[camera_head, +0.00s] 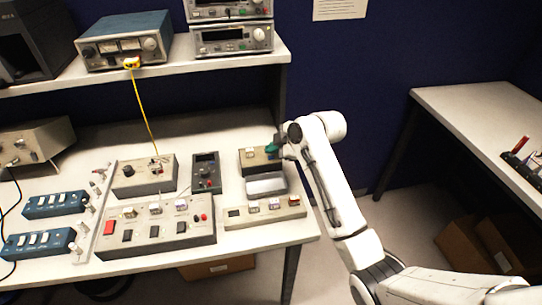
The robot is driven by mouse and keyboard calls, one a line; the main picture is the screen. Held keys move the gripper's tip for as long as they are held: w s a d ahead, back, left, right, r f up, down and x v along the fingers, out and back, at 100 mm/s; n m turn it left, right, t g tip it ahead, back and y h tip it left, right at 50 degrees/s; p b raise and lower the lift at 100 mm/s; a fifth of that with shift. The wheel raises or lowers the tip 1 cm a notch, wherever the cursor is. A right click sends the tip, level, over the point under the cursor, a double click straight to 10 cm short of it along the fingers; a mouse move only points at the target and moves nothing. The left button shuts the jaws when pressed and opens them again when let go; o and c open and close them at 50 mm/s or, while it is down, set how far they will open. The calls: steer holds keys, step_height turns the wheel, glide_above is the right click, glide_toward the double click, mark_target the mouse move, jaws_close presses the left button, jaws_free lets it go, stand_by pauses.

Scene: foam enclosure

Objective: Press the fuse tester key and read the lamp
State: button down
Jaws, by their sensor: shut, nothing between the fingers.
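My gripper (274,148) is shut and empty, at the right end of the bench. Its tip is at the top right of a small box with a tan top (251,157), and I cannot tell whether it touches it. Part of that box's top is hidden by the gripper. I cannot tell for sure which unit is the fuse tester. No key or lit lamp can be made out on the small box.
A large grey control box (190,245) with a red switch, a dark meter (205,172) and a knobbed box (128,187) with a yellow cable stand to the left. Blue switch boxes (55,204) are far left. A shelf (215,62) with instruments overhangs the back.

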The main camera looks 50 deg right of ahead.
steer(key=shift+r, duration=0.1)
step_height(320, 180, up, 5)
steer(key=p, duration=0.4)
steer(key=shift+f, duration=0.2)
stand_by(1.4)
